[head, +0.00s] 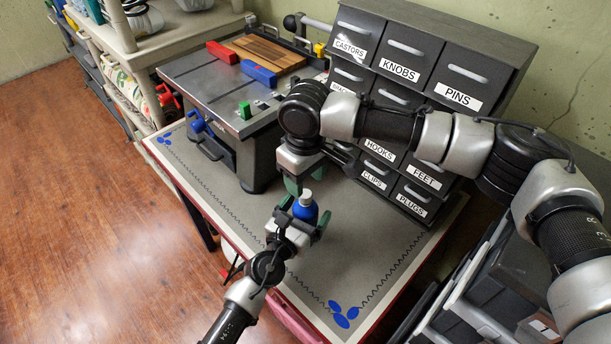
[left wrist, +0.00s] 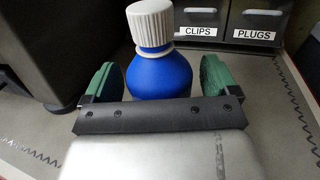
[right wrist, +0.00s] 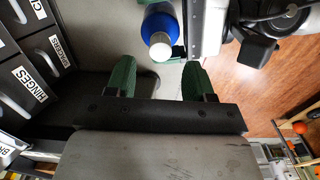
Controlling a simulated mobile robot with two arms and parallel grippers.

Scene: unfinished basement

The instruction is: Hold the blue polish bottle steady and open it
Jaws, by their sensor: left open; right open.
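The blue polish bottle (head: 304,211) with its ribbed white cap (head: 306,197) stands upright near the middle of the table's front part. My left gripper (head: 305,209) is open, low at the bottle. In the left wrist view, its green fingers stand either side of the blue body (left wrist: 160,76), and the white cap (left wrist: 150,23) is on. My right gripper (head: 304,180) is open and empty, close behind and above the bottle; its fingertips are partly hidden in the head view. In the right wrist view, the cap (right wrist: 160,47) shows just beyond the gap between its fingers (right wrist: 158,72).
A grey drawer cabinet (head: 430,60) with labels stands close behind my right gripper. A workbench unit (head: 222,95) with coloured blocks stands at the back left. The grey table mat (head: 235,205) is bare left of the bottle and toward the front corner.

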